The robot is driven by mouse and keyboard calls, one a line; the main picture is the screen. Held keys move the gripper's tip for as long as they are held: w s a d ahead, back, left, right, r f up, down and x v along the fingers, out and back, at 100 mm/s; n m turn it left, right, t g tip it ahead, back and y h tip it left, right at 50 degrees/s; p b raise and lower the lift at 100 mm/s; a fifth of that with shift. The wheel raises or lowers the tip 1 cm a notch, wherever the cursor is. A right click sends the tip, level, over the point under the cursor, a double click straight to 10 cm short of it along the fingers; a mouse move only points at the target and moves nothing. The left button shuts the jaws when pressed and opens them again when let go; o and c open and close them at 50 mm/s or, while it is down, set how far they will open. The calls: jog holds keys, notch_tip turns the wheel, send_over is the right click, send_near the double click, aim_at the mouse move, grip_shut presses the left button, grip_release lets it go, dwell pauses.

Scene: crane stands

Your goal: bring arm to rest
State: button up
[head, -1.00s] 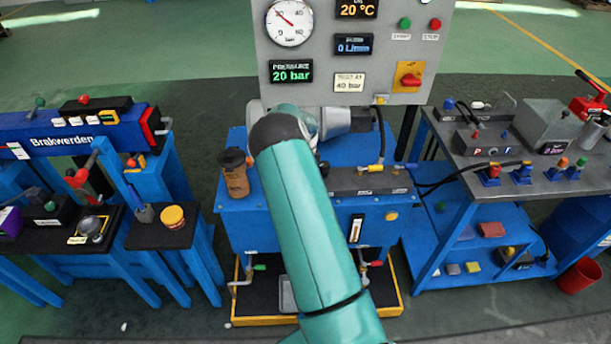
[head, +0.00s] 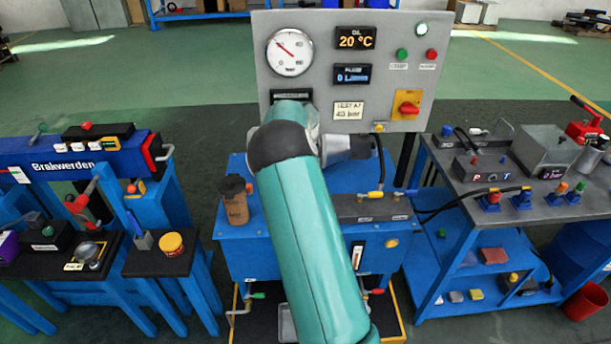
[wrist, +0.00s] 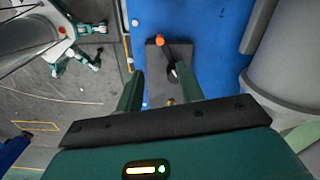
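My teal arm reaches up the middle of the head view, and its far part covers most of the pressure readout on the grey gauge panel (head: 385,80). My gripper is hidden in the head view. In the wrist view my gripper (wrist: 160,85) has its two fingers apart with nothing held between them. Beyond the fingers, a dark block with an orange knob (wrist: 160,41) lies on a blue surface (wrist: 205,35). I cannot tell how far the fingertips are from the block.
A blue tank stand (head: 245,245) carries a brown cup (head: 235,200) left of my arm and a grey cylinder (head: 345,149) to its right. A workbench (head: 485,195) stands right; small blue tables (head: 165,262) stand left. In the wrist view a large grey cylinder (wrist: 290,75) is close on the right.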

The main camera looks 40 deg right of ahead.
dwell(0.3)
jog(key=s+a+r+n+t, duration=0.1)
jog(key=s+a+r+n, duration=0.2)
jog(key=a+r, duration=0.35)
jog(key=s+a+r+n+t+y, duration=0.1)
jog(key=s+a+r+n, duration=0.25)
jog(key=a+r, duration=0.3)
jog(key=s+a+r+n+t, duration=0.1)
jog(key=s+a+r+n, duration=0.3)
jog(key=r, duration=0.3)
jog(key=s+a+r+n+t, duration=0.1)
jog(key=s+a+n, duration=0.4)
jog(key=s+a, duration=0.3)
jog(key=s+a+r+n+t+h, duration=0.1)
jog(key=s+a+n, duration=0.5)
jog(key=s, duration=0.6)
jog(key=shift+s+a+r+t, duration=0.3)
jog(key=shift+s+a, duration=0.05)
jog(key=shift+a, duration=0.75)
jog(key=shift+d, duration=0.1)
